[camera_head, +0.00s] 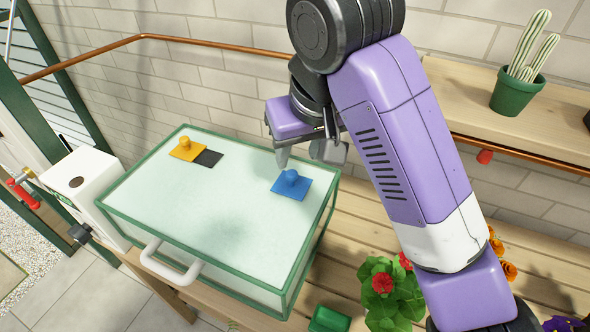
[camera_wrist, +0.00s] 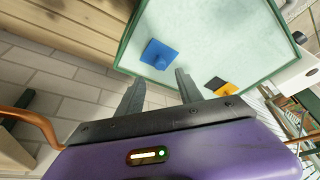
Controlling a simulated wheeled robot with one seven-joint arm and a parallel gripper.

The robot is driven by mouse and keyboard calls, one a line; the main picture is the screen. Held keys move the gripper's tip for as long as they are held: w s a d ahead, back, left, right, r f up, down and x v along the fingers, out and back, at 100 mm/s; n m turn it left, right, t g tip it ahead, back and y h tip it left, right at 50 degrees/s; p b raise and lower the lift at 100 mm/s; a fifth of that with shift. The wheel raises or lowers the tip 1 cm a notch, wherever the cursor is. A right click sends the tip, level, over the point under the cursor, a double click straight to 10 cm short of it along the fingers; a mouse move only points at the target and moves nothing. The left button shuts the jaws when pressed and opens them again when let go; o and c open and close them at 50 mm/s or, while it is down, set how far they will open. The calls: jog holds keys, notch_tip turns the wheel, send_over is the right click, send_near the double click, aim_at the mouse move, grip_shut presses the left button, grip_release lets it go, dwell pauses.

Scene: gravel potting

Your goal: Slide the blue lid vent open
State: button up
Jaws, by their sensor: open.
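The blue lid vent (camera_head: 291,186) is a flat square plate with a round knob, on the right part of a pale, green-edged box lid (camera_head: 215,230). No dark opening shows beside the blue plate.
A yellow vent plate (camera_head: 187,149) with a knob sits beside a dark square opening (camera_head: 208,158) on the lid's far left. A white handle (camera_head: 170,265) is on the box front. Potted flowers (camera_head: 390,290) stand right of the box, and a cactus (camera_head: 520,75) stands on a shelf.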

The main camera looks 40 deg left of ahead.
aim_at(292, 173)
jog(key=x, duration=0.7)
jog(key=shift+f, duration=0.2)
grip_shut()
dwell(1.2)
